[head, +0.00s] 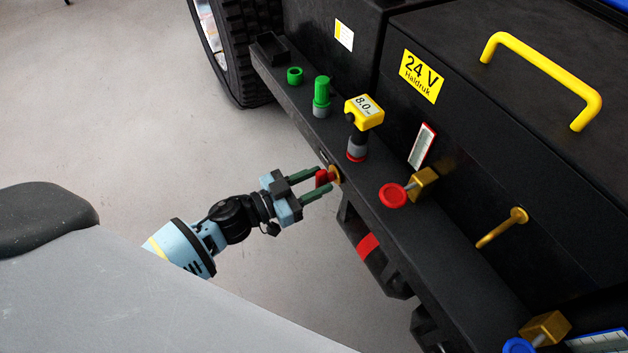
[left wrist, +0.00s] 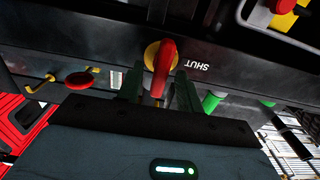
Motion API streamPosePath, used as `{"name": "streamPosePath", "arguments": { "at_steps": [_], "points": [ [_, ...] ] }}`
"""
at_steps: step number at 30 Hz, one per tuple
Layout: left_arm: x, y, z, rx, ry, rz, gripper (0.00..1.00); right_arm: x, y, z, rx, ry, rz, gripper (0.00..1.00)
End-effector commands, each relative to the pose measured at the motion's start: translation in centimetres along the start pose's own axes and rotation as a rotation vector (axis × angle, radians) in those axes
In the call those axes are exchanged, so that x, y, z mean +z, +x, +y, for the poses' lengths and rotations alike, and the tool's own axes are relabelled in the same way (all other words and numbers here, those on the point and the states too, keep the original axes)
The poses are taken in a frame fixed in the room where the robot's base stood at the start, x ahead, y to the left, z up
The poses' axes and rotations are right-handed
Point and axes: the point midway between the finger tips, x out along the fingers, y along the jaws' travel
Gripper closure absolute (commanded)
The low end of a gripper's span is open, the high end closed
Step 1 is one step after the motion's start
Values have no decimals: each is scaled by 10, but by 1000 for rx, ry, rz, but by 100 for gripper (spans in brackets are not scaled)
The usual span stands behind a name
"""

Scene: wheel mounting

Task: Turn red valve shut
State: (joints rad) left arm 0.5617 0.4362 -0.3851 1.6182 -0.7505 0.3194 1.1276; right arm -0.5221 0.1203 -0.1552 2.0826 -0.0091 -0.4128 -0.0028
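The red valve handle (head: 322,178) sits on a brass-coloured round base (head: 336,175) on the front face of the black ledge. In the left wrist view the red handle (left wrist: 164,66) stands out from its yellow disc (left wrist: 151,54), with the white word SHUT (left wrist: 191,66) to its right. My left gripper (head: 325,181) has its two green fingers on either side of the handle. In the left wrist view the fingers (left wrist: 158,77) look spread, with a gap visible beside the handle. Firm contact cannot be seen. My right gripper is not in view.
On the ledge stand a green ring (head: 294,76), a green-capped fitting (head: 321,95), a yellow gauge (head: 364,111), a red round knob (head: 393,195) and a blue knob (head: 518,346). A yellow hook (head: 503,228) and handle (head: 541,70) stick out. Floor (head: 120,100) at left is clear.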

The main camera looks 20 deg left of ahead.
Motion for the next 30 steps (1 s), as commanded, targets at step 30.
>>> {"name": "streamPosePath", "arguments": {
  "at_steps": [30],
  "points": [
    [-1, 0, 2, 0, 208, 1, 100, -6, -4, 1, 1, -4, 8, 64]
  ]
}}
